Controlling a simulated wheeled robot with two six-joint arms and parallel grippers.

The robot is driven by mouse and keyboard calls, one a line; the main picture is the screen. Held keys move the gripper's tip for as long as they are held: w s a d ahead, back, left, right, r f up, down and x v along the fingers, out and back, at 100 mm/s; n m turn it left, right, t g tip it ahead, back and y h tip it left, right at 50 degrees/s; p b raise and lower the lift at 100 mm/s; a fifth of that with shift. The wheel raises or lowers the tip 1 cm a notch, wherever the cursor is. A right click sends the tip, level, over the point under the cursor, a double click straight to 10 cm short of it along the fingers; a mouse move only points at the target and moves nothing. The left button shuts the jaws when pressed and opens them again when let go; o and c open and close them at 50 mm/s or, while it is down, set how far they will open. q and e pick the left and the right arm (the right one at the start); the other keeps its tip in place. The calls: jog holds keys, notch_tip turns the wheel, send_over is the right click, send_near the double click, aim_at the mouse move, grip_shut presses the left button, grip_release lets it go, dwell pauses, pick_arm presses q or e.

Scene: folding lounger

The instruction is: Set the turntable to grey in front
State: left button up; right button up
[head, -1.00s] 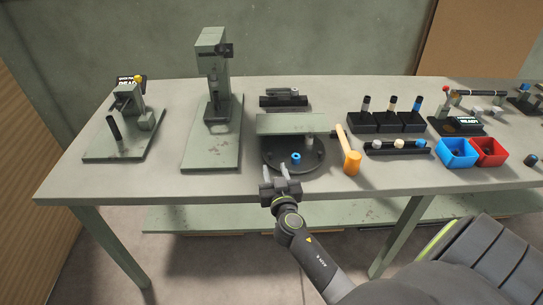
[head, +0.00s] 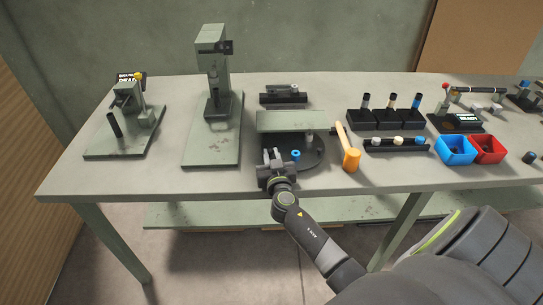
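The turntable (head: 313,160) is a dark round disc on the bench, partly under a grey-green plate (head: 291,121). A blue ring-like piece (head: 295,155) stands at its front, nearest me. A grey upright piece (head: 310,139) stands farther back on its right side, under the plate's edge. My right gripper (head: 272,156) is over the front-left rim of the turntable, left of the blue piece. Its two fingers are apart with nothing visible between them. It hides the disc's left part, and I cannot tell if it touches. My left gripper is not in view.
An orange mallet (head: 350,158) lies just right of the turntable. A tall press (head: 213,75) stands to the left. A dark rack (head: 397,147) with pieces and blue (head: 456,149) and red (head: 487,149) bins are to the right. The bench front left is clear.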

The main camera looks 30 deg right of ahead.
grip_shut()
jog(key=shift+s, duration=0.15)
jog(key=shift+s+d+f+n+t+y+b, duration=0.15)
jog(key=shift+s+n+t+y+b, duration=0.1)
jog(key=shift+s+n+y, duration=0.25)
jog(key=shift+s+d+r+n+t+y+b, duration=0.15)
jog(key=shift+n+t+y+b, duration=0.2)
jog(key=shift+y, duration=0.35)
jog(key=shift+s+d+f+n+y, duration=0.1)
jog(key=shift+s+d+n+y, duration=0.1)
jog(key=shift+s+n+y, duration=0.4)
jog(key=shift+s+d+r+n+y, duration=0.15)
jog(key=shift+n+y, duration=0.2)
jog(key=shift+y, duration=0.6)
jog(key=shift+s+d+f+n+y, duration=0.2)
jog(key=shift+s+n+y, duration=0.25)
jog(key=shift+y, duration=0.3)
jog(key=shift+s+d+n+y, duration=0.4)
jog(key=shift+n+y, duration=0.25)
jog(key=shift+y, duration=0.35)
jog(key=shift+s+d+n+y+p, duration=0.25)
jog(key=shift+n+y+p, duration=0.15)
jog(key=shift+y, duration=0.2)
jog(key=shift+s+d+n+y+p, duration=0.1)
jog(key=shift+s+n+y+p, duration=0.15)
jog(key=shift+n+y, duration=0.25)
jog(key=shift+y, duration=0.3)
